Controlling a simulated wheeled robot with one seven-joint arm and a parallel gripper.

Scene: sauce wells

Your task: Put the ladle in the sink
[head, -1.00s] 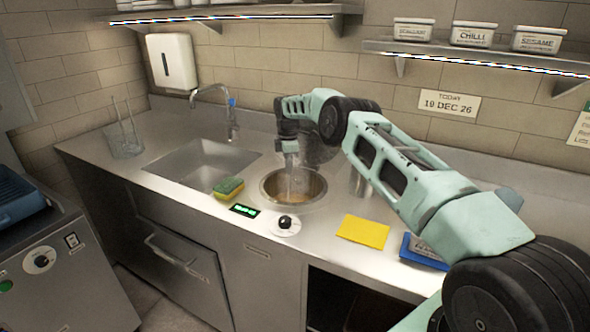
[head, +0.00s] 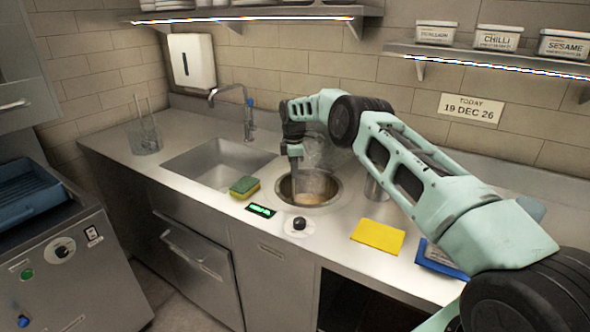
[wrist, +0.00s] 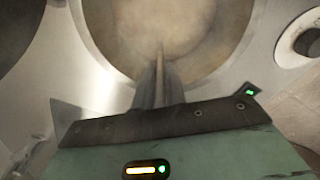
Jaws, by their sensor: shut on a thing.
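My gripper (head: 294,157) points down over the left part of the round sauce well (head: 336,199) in the counter. It is shut on a thin upright piece, which I take to be the ladle's handle (wrist: 160,58). In the wrist view the fingers (wrist: 159,88) are closed together, with the tan sauce surface beyond them. The ladle's bowl cannot be made out; steam and the fingers hide it. The sink (head: 215,165) is a square basin left of the well and looks empty.
A green and yellow sponge (head: 244,187) lies between sink and well. The faucet (head: 248,115) stands behind the sink, a clear container (head: 146,138) to its left. A knob (head: 299,224), yellow cloth (head: 378,236) and metal canister (head: 375,190) are near the well.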

